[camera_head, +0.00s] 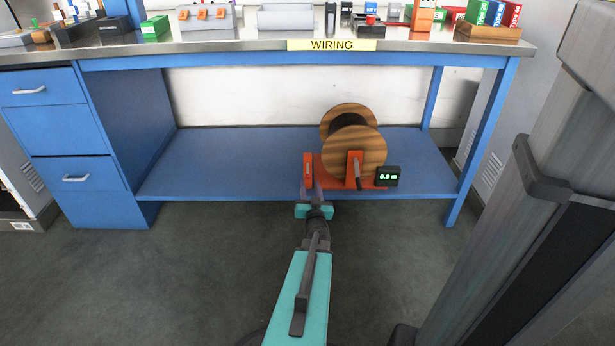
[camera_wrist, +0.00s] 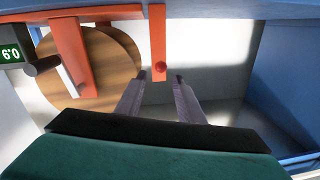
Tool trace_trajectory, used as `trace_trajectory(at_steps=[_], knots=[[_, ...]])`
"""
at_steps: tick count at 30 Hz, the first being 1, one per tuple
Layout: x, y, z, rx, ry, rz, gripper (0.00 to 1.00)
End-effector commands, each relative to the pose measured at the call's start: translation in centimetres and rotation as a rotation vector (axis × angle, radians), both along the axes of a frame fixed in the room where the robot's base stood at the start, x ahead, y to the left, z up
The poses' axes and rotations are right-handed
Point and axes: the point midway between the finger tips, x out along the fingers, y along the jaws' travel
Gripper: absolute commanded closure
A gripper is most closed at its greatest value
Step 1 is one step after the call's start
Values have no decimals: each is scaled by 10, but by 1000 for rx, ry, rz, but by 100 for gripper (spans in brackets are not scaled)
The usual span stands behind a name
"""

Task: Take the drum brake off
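A wooden cable drum (camera_head: 352,152) sits in an orange stand (camera_head: 353,168) on the lower shelf of the blue bench; it also shows in the wrist view (camera_wrist: 115,62). A dark-ended crank or lever (camera_head: 358,176) is at the front upright; its dark end shows in the wrist view (camera_wrist: 43,66). A separate orange post (camera_head: 308,165) stands left of the drum, with a red round knob (camera_wrist: 160,66) on it in the wrist view. Which part is the brake is not labelled. My gripper (camera_head: 312,188) is open and empty, its fingertips (camera_wrist: 162,77) just short of the knobbed post.
A small black display (camera_head: 387,176) with green digits stands right of the drum. The benchtop (camera_head: 250,45) overhangs the shelf (camera_head: 220,170), which is clear to the left. A blue drawer cabinet (camera_head: 70,130) bounds the left and a bench leg (camera_head: 482,145) the right.

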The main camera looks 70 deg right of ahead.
Motion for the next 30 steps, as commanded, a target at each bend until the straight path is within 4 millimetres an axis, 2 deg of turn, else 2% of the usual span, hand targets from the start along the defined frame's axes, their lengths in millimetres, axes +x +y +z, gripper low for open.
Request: trace_trajectory(at_steps=[18,24,30], knots=[[31,-63,-2,-1,0,0,65],[37,-75,-2,1,0,0,65],[39,-79,0,1,0,0,65]])
